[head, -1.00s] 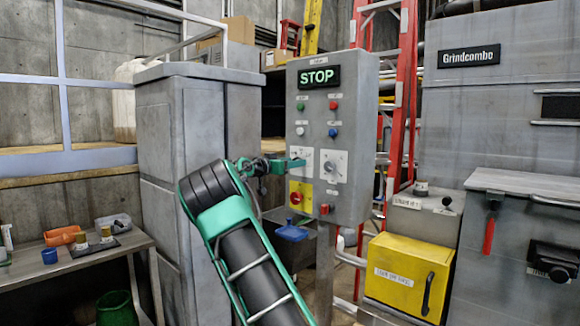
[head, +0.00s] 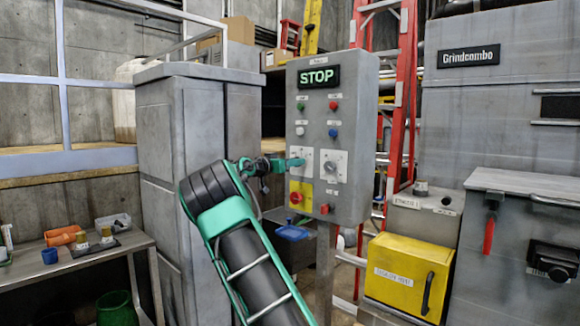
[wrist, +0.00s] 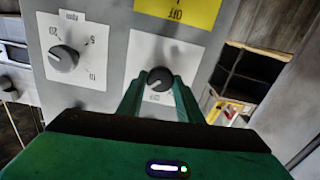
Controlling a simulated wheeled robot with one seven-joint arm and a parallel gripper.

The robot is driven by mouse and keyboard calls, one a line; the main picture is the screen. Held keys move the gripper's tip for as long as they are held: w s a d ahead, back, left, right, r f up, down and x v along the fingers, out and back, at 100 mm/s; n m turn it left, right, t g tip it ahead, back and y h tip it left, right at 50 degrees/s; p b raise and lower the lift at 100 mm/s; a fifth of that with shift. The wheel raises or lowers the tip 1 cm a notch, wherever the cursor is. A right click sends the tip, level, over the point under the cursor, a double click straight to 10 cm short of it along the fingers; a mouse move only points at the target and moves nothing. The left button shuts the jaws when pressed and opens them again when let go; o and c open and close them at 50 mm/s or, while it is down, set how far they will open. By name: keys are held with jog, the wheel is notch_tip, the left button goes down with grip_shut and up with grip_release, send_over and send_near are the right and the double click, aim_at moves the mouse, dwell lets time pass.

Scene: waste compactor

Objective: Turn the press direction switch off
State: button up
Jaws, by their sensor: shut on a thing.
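The grey control box (head: 352,120) stands on a post, with a lit STOP display (head: 319,77) on its front. My gripper (head: 296,163) reaches it from the left, at the left one of two white dial plates. In the wrist view, which shows the panel upside down, my green fingers (wrist: 160,88) are shut on a dark rotary switch knob (wrist: 160,79) on its white plate. The fingers cover part of the plate, and its label is not readable. The other dial knob (wrist: 63,58), with numbers around it, is free; it also shows in the head view (head: 330,167).
Coloured buttons (head: 333,106) sit above the dials. A yellow plate with a red knob (head: 296,197) is below, with a red button (head: 324,209) beside it. A grey cabinet (head: 165,150) stands to the left, and a red ladder (head: 408,80) and yellow box (head: 402,279) to the right.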

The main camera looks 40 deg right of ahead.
jog(key=shift+w+a+f+n, duration=0.1)
jog(key=shift+w+n, duration=0.05)
jog(key=shift+n, duration=1.35)
jog(key=shift+w+a+r+n, duration=0.1)
jog(key=shift+w+n, duration=0.05)
jog(key=shift+n, duration=1.35)
jog(key=shift+w+f+n, duration=0.1)
jog(key=shift+w+n, duration=0.05)
jog(key=shift+n, duration=1.35)
jog(key=o, duration=1)
jog(key=shift+f, duration=0.1)
jog(key=shift+s+d, duration=0.1)
jog(key=a, duration=1)
jog(key=shift+s+a, duration=0.35)
jog(key=shift+a, duration=0.05)
